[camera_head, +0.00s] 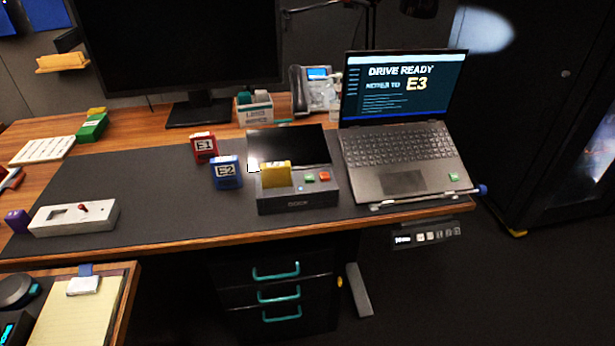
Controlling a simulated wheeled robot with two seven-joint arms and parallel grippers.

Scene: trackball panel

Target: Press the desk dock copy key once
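The desk dock (298,203) is a dark grey box labelled DOCK on the front edge of the black desk mat. A yellow block (277,177) stands upright in its left part; its label is too small to read. To the right of it, the dock's top has a green key (309,178) and a red key (324,176); I cannot read which is the copy key. The laptop screen (400,85) reads DRIVE READY, NOTES TO E3. Neither of my grippers shows in the head view.
A red block E1 (204,147) and a blue block E2 (227,172) stand left of the dock. A dark panel (290,150) lies behind it, the laptop keyboard (398,147) to its right. A pale box (73,217) sits far left; bare mat (150,185) lies between.

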